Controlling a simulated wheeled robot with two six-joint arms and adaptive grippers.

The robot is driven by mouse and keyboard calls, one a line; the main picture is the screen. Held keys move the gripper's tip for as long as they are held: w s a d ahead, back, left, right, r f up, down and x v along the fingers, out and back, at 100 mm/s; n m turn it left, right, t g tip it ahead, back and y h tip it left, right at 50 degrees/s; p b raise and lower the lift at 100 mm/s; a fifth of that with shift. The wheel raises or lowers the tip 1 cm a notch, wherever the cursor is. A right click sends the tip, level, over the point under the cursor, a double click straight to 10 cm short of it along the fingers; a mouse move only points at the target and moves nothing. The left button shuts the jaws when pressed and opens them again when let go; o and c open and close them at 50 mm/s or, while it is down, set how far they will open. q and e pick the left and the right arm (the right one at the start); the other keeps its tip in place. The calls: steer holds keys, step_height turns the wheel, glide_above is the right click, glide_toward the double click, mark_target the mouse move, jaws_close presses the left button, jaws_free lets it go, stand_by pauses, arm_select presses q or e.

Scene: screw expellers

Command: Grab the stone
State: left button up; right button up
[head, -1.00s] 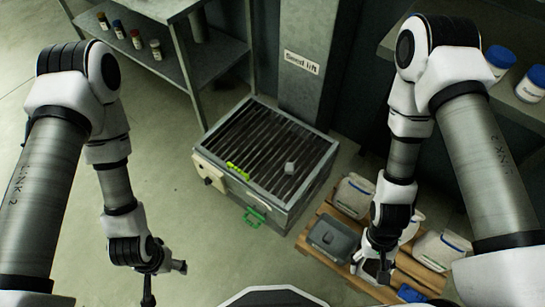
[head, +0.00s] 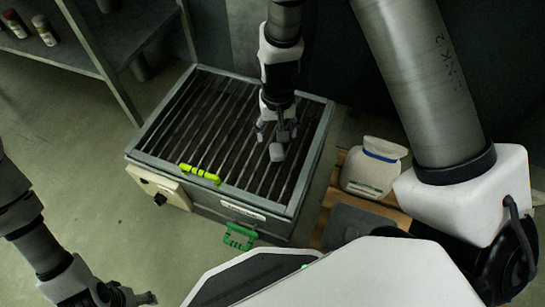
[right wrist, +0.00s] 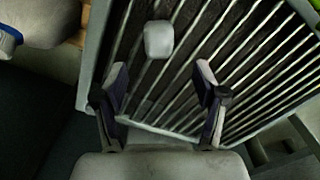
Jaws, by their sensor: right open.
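The stone (head: 277,153) is a small pale grey block lying on the dark slatted grate (head: 178,112) of a grey metal box. In the right wrist view the stone (right wrist: 158,41) lies just beyond my fingertips, roughly centred between them. My right gripper (head: 276,133) is above the grate, close to the stone. Its fingers are spread and empty in the right wrist view (right wrist: 162,78). My left gripper (head: 144,298) is at the bottom left, over the floor, away from the box; it is partly cut off by the frame edge.
A white container with a blue band (head: 374,168) stands on a wooden pallet right of the box. A shelf (head: 95,42) stands at the back left.

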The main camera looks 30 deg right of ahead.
mark_target(277, 148)
steer(key=f+b, duration=0.2)
steer(key=f, duration=0.1)
steer(key=f+b, duration=0.3)
steer(key=f, duration=0.1)
steer(key=shift+s+f, duration=0.2)
steer(key=shift+f, duration=0.1)
steer(key=shift+r, duration=0.2)
steer(key=c, duration=1.3)
